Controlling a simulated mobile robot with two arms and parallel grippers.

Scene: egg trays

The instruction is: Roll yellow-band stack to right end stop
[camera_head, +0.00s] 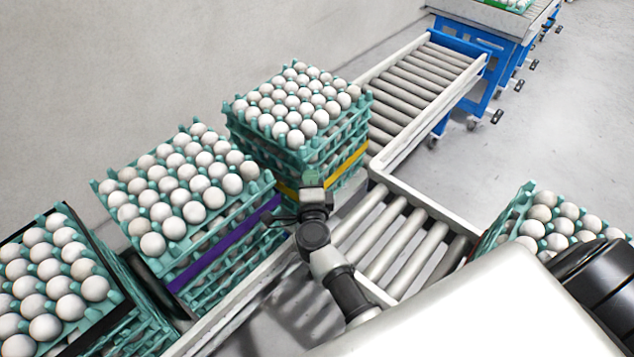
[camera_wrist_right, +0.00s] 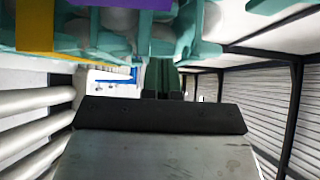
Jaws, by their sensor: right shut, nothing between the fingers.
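The yellow-band stack (camera_head: 297,139) is a pile of teal trays of white eggs with a yellow band (camera_head: 352,163) around it. It stands upright on the roller conveyor, at the corner where a side branch joins. My right gripper (camera_head: 313,185) is at its near lower corner, shut and empty; whether it touches the trays I cannot tell. In the right wrist view the shut fingers (camera_wrist_right: 163,78) point forward below teal trays, and a piece of the yellow band (camera_wrist_right: 36,30) shows at the upper left. No end stop is clearly visible. My left gripper is not in view.
A purple-band stack (camera_head: 182,190) and a dark-band stack (camera_head: 52,275) stand to the left. Bare rollers (camera_head: 425,80) run to the upper right towards a blue-framed cart (camera_head: 510,40). Branch rollers (camera_head: 405,240) lie at centre right. Another egg stack (camera_head: 545,222) stands at right.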

